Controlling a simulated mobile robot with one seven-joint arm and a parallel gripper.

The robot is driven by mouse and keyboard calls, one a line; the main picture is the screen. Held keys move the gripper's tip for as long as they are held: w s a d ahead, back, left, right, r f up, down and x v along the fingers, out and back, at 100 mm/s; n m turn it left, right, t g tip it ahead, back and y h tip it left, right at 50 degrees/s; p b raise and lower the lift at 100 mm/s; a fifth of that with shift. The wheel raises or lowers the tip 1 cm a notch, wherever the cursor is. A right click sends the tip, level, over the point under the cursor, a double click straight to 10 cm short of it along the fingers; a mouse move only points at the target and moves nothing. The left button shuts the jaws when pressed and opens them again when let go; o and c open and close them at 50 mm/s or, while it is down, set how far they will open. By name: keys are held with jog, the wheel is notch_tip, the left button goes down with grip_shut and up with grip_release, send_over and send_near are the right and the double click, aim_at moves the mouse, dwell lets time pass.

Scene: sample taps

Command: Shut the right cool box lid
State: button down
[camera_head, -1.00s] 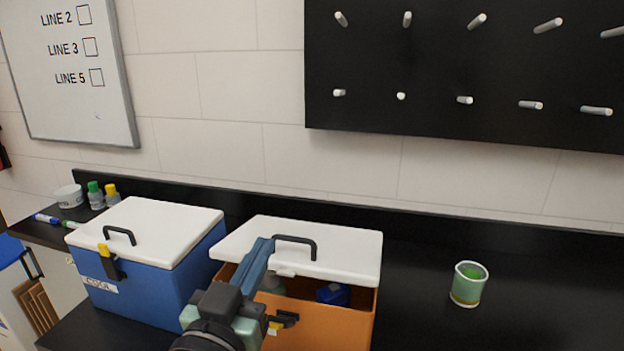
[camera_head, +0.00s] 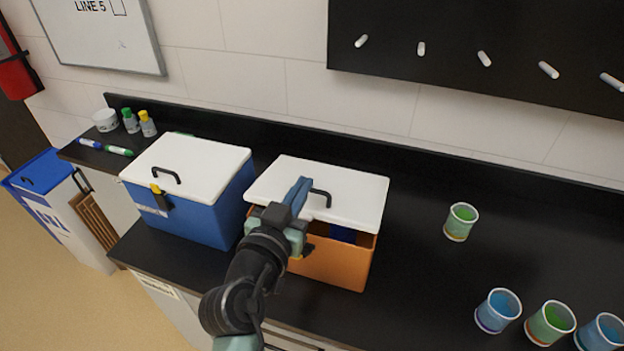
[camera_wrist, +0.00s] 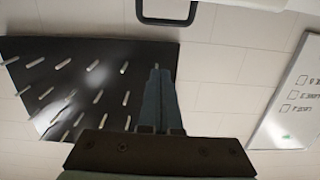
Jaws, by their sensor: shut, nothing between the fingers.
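The right cool box (camera_head: 335,264) is orange with a white lid (camera_head: 350,195) that carries a black handle (camera_head: 322,196). Its lid is partly open, with a gap at the front where something dark blue (camera_head: 343,234) shows inside. My gripper (camera_head: 302,186) is shut and empty, its blue fingers overlapping the lid left of the handle in the head view. Whether they touch the lid I cannot tell. The wrist view, which is upside down, shows the fingers (camera_wrist: 158,98) pointing at the wall, with the handle (camera_wrist: 167,20) at the top edge.
A blue cool box (camera_head: 200,215) with a shut white lid stands close on the left. A green beaker (camera_head: 460,222) stands to the right; several more stand at the front right. A black pegboard (camera_head: 480,50) hangs above.

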jog(key=p, duration=0.2)
send_over(311, 206)
jog(key=w, duration=0.2)
jog(key=shift+s+d+f, duration=0.15)
jog(key=shift+d, duration=0.15)
jog(key=f, duration=0.1)
jog(key=s+f, duration=0.1)
jog(key=shift+a+f, duration=0.25)
jog(key=shift+f, duration=0.05)
jog(key=shift+s+a+f, duration=0.1)
jog(key=shift+s+f, duration=0.2)
jog(key=shift+f, duration=0.3)
